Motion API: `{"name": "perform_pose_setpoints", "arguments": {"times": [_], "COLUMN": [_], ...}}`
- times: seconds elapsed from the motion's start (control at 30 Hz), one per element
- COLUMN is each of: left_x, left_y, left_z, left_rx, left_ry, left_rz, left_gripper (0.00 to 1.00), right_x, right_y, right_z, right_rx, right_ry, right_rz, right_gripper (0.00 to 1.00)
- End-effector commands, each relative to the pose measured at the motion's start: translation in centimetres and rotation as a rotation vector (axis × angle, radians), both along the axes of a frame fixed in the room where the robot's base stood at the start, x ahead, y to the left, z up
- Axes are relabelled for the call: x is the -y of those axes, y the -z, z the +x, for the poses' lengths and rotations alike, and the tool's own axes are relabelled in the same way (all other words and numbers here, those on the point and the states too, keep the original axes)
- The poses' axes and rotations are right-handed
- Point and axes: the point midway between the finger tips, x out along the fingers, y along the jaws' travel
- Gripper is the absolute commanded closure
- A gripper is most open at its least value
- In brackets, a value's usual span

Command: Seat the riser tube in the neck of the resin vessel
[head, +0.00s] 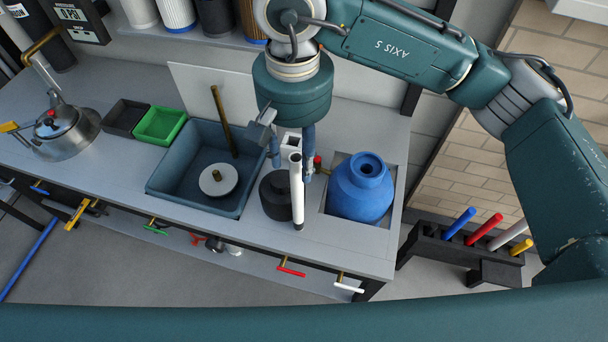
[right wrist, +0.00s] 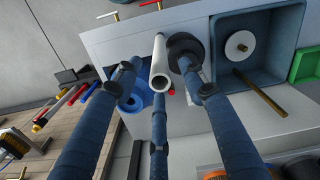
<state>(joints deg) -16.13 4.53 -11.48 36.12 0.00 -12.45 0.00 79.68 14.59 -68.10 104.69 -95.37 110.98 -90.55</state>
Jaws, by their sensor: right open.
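The riser tube, a white pipe with a dark lower end (head: 297,195), stands roughly upright over the bench, left of the resin vessel. What supports its foot I cannot tell. The resin vessel (head: 358,195) is blue and round, with an open, empty neck (head: 369,166) at the top. My right gripper (head: 292,166) points down at the tube's upper part with its fingers spread. In the right wrist view its fingers (right wrist: 157,78) are apart around the white tube (right wrist: 159,55), with gaps showing. The vessel (right wrist: 132,97) is partly behind one finger there. My left gripper is out of view.
A black round container (head: 275,196) stands close to the tube's left. Left of it is a sink (head: 152,187) holding a white disc (head: 218,180) and a brass rod (head: 223,120). A rack (head: 426,240) of coloured tubes stands right of the bench.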

Motion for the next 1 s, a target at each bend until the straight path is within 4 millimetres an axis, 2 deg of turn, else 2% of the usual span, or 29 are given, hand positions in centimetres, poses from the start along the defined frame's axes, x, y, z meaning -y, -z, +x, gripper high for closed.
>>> {"name": "perform_pose_setpoints", "arguments": {"times": [0.17, 0.4, 0.5, 0.67, 0.83, 1.0], "left_x": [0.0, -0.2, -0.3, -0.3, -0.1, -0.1], "left_y": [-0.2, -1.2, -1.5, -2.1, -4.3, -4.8], "left_z": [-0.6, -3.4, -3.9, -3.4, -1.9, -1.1], "left_rx": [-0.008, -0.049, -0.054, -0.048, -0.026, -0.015], "left_ry": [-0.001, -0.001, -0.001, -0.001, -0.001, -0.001], "left_rz": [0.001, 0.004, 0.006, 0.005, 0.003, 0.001], "left_gripper": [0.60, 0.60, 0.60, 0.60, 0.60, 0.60], "right_x": [-0.1, -0.1, 0.0, -0.1, -0.1, -0.1], "right_y": [0.5, 4.0, 5.1, 6.1, 8.3, 10.5], "right_z": [-1.1, -1.2, -1.1, -1.1, -1.0, -0.8], "right_rx": [-0.004, -0.007, -0.005, -0.006, -0.009, -0.005], "right_ry": [-0.001, 0.000, 0.000, 0.001, 0.000, 0.000], "right_rz": [-0.001, -0.002, -0.001, -0.002, -0.003, -0.001], "right_gripper": [0.58, 0.58, 0.58, 0.58, 0.58, 0.58]}}
